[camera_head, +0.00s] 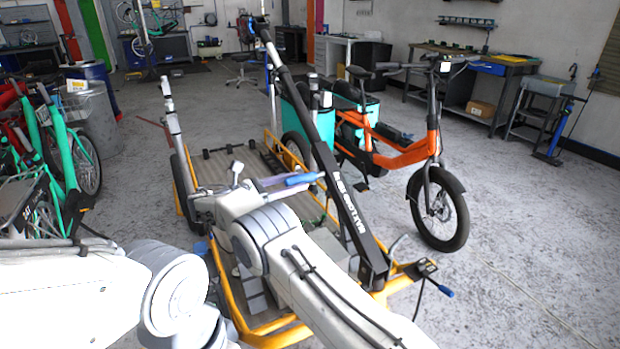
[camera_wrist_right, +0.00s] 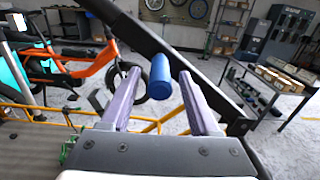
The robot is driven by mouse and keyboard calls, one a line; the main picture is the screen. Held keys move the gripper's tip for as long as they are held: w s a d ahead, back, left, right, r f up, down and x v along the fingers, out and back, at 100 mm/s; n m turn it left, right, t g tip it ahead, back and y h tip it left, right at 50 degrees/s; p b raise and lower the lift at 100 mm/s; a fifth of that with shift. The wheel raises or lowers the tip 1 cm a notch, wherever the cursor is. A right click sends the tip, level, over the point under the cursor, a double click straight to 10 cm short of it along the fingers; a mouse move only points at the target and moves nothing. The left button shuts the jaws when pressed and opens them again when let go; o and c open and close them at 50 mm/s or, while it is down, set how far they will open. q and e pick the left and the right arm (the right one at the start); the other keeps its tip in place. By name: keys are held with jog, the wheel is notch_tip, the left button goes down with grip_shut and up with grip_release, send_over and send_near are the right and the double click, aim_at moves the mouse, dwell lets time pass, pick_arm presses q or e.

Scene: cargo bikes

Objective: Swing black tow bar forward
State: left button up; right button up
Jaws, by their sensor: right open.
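The black tow bar (camera_head: 322,150) with white lettering slants across the head view, its top far and left, its foot near the yellow frame. It crosses the right wrist view (camera_wrist_right: 135,33) diagonally. A blue handle (camera_head: 305,178) sits beside the bar's middle. In the right wrist view the blue handle (camera_wrist_right: 160,80) appears between the spread fingers, with gaps on both sides. My right gripper (camera_head: 284,181) is open at the bar's left side; its two purple-grey fingers also show in the wrist view (camera_wrist_right: 159,74). My left arm is at the lower left; its gripper is not visible.
The bar's foot meets a yellow-framed cargo trailer (camera_head: 228,295) with a flat deck. An orange cargo bike (camera_head: 400,155) stands just right of the bar. Green bikes (camera_head: 65,150) stand at the left. Grey floor is open at the right.

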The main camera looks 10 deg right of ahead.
aim_at(310, 178)
jog(key=x, duration=0.5)
jog(key=shift+w+d, duration=0.1)
jog(key=shift+d, duration=0.1)
grip_shut()
jog(key=shift+f, duration=0.1)
dwell(1.1)
